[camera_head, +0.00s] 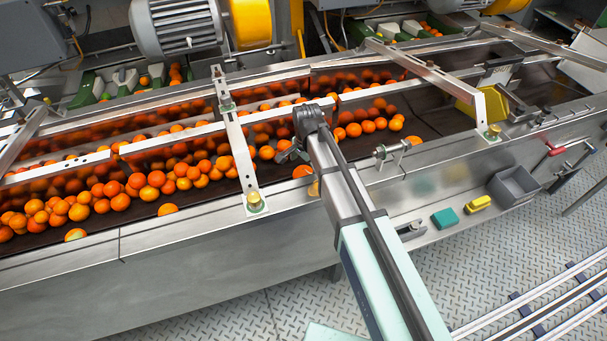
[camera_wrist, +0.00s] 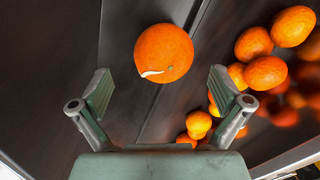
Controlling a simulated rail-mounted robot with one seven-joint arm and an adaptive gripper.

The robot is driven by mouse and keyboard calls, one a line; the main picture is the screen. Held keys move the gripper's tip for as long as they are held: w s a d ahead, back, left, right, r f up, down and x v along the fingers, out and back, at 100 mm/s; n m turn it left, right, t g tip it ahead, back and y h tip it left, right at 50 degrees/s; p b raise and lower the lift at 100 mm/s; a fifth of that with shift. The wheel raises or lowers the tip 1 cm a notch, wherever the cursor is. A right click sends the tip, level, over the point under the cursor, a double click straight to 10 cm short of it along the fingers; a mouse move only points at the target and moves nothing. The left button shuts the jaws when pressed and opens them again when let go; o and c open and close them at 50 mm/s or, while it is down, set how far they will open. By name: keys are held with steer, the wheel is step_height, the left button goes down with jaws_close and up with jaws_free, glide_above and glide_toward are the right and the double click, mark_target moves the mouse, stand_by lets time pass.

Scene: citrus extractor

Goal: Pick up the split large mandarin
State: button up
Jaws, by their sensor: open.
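The split large mandarin (camera_wrist: 163,53) shows in the wrist view as a big orange fruit with a pale curved split and a small green spot on its near side. It lies on the dark belt, apart from the other fruit. My gripper (camera_wrist: 162,90) is open and empty, its two fingers spread on either side of the view's middle, with the mandarin just beyond the tips. In the head view my gripper (camera_head: 290,152) hangs over the belt, and an orange fruit (camera_head: 303,171) shows beside it, partly hidden by my arm; I cannot tell surely whether it is the same one.
Several smaller mandarins (camera_wrist: 265,73) lie right of the split one. A metal crossbar (camera_head: 240,155) spans the belt (camera_head: 440,118) left of my gripper. A grey bin (camera_head: 514,185), a teal block (camera_head: 444,218) and a yellow block (camera_head: 478,204) sit on the front ledge.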

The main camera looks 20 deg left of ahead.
mark_target(304, 170)
steer(key=shift+w+a+f+p, duration=0.15)
steer(key=shift+f+p, duration=0.35)
steer(key=shift+f, duration=0.85)
steer(key=shift+w+a+f+p, duration=0.15)
steer(key=shift+f+p, duration=0.3)
steer(key=shift+f, duration=0.9)
steer(key=c, duration=1.3)
